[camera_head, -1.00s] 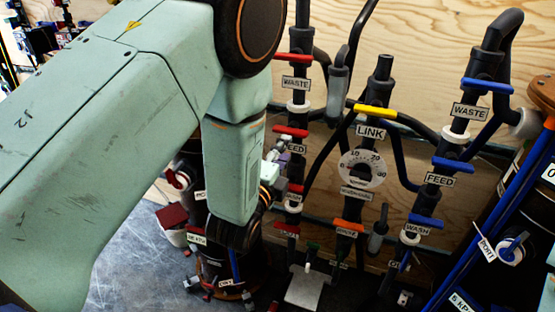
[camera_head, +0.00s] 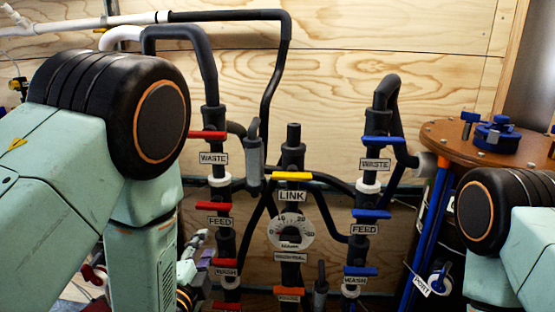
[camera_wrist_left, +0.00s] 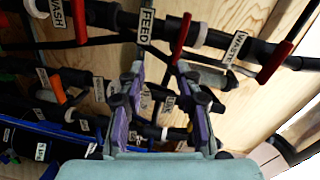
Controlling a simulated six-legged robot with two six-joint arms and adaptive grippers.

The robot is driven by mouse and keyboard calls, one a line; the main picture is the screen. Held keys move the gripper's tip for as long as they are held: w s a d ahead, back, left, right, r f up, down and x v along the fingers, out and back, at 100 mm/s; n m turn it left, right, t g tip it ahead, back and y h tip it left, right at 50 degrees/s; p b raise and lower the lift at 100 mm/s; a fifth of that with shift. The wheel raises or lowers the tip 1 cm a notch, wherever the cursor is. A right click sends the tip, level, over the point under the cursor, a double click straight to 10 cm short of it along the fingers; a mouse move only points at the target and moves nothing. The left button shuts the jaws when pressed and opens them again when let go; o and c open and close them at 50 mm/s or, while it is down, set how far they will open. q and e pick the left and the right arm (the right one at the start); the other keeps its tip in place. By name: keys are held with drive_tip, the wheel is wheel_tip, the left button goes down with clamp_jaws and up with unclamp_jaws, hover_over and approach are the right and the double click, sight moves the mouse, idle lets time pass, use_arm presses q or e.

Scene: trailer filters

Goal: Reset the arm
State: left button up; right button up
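My left arm (camera_head: 140,255) comes in from the left of the head view. Only part of its gripper (camera_head: 193,262) shows there, low behind the arm. In the left wrist view my left gripper (camera_wrist_left: 160,82) has its two purple-grey fingers apart, with nothing held between them. Pipes and labelled valves lie beyond the fingers; I cannot tell how far off. My right arm (camera_head: 515,240) shows at the right edge of the head view, with its gripper out of sight.
A red-handled pipe column (camera_head: 218,180) stands nearest my left arm. A yellow LINK handle (camera_head: 292,176) and gauge dial (camera_head: 291,229) are in the middle, a blue-handled column (camera_head: 368,188) right of them. A brown-topped drum (camera_head: 450,136) stands near my right arm. Plywood (camera_head: 350,45) closes the back.

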use_arm(q)
drive_tip(key=s+a+f+n+g, duration=0.3)
drive_tip(key=s+f+n+g, duration=0.75)
drive_tip(key=f, duration=0.65)
drive_tip(key=s+f+n+g, duration=0.2)
drive_tip(key=s+f+g, duration=0.1)
drive_tip(key=s, duration=0.9)
drive_tip(key=s+a+f+n+g, duration=0.1)
drive_tip(key=s+f+n+g, duration=0.2)
drive_tip(key=s, duration=1)
wheel_tip(320, 180, down, 3)
drive_tip(key=shift+a+r+n+y, duration=0.15)
drive_tip(key=shift+a+n+y, duration=0.1)
drive_tip(key=shift+n+y, duration=0.1)
